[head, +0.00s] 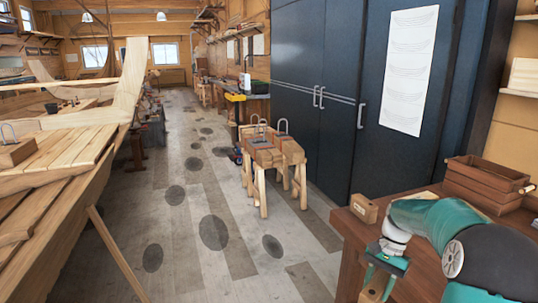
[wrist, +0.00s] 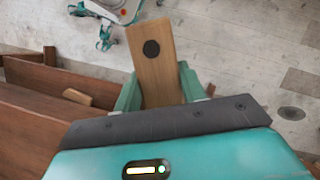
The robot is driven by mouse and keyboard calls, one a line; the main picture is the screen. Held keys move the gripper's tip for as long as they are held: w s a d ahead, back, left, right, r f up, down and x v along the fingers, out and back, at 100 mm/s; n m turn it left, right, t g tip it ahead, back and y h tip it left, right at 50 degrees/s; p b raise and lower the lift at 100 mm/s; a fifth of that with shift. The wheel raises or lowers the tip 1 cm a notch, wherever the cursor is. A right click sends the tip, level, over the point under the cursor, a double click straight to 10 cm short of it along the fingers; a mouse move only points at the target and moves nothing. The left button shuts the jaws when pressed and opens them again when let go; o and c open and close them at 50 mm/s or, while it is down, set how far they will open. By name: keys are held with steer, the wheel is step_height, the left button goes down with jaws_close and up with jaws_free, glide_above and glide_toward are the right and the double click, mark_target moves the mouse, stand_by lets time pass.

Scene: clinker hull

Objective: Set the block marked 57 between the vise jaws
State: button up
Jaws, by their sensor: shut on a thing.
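My gripper (wrist: 160,88) is shut on a light wooden block (wrist: 156,70), with a green finger on each side of it. The block's visible face has a dark round spot; I read no number on it. In the head view my gripper (head: 377,280) points down at the lower right, beside the brown bench, with the wooden block (head: 374,292) partly showing below it. Another small wooden block (head: 363,208) sits on the bench's corner; its marking is too small to read. I cannot make out the vise jaws in either view.
A brown wooden tray (head: 487,183) stands on the bench (head: 350,232). Wooden trestles (head: 272,160) with handled weights stand before dark cabinets (head: 318,90). A wooden boat hull (head: 75,155) fills the left. The plank floor (head: 190,150) between is mostly open.

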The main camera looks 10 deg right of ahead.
steer(key=w+a+f+n+g+h, duration=0.1)
steer(key=w+a+f+n, duration=0.2)
steer(key=a, duration=0.4)
steer(key=w+a+f+n+h, duration=0.1)
steer(key=w+a+f+n, duration=0.25)
steer(key=a, duration=0.35)
steer(key=w+a+f+n+g+h, duration=0.1)
steer(key=w+a+f+n+h, duration=0.1)
steer(key=a+n, duration=0.35)
step_height(320, 180, down, 11)
steer(key=s+a+m, duration=0.1)
steer(key=s+a, duration=0.1)
steer(key=shift+s+m, duration=0.2)
steer(key=shift+m, duration=0.1)
steer(key=shift+d, duration=0.1)
